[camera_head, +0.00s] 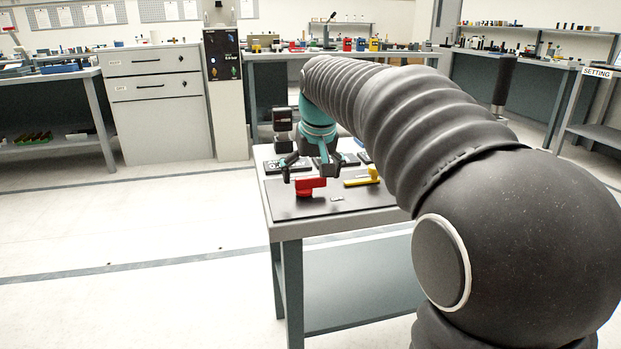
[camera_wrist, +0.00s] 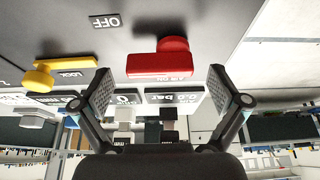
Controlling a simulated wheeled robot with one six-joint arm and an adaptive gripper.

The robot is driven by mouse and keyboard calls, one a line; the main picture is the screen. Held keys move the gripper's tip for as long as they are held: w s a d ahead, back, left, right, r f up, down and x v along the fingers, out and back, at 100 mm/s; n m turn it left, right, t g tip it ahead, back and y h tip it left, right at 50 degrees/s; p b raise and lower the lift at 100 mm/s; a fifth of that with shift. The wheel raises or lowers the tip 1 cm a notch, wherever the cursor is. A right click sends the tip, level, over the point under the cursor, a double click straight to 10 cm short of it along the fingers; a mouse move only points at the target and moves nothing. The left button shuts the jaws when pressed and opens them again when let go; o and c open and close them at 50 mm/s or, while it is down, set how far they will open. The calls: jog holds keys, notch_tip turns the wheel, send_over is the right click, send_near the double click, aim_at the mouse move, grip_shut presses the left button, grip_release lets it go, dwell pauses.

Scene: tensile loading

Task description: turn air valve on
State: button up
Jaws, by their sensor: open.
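The red valve handle (camera_head: 311,186) sits on the dark panel top (camera_head: 285,208) of the small table. It also shows in the wrist view (camera_wrist: 160,65), a red bar with a round red knob, beside a label reading "AIR ON". A label reading "OFF" (camera_wrist: 105,21) lies on the panel to its left. My gripper (camera_head: 317,177) is over the panel at the handle. In the wrist view my gripper (camera_wrist: 158,88) is open, with one finger on each side of the red handle and gaps between. Whether the fingers reach down to handle height is hard to tell.
A yellow handle (camera_head: 362,177) is to the right on the same panel, and also shows in the wrist view (camera_wrist: 50,76). Small display boxes (camera_wrist: 173,96) stand by the red handle. Cabinets (camera_head: 155,100) and benches line the back. Floor left of the table is clear.

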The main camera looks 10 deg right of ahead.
jog(key=shift+w+f, duration=0.15)
jog(key=shift+f, duration=0.25)
jog(key=c, duration=1.2)
jog(key=shift+o, duration=0.2)
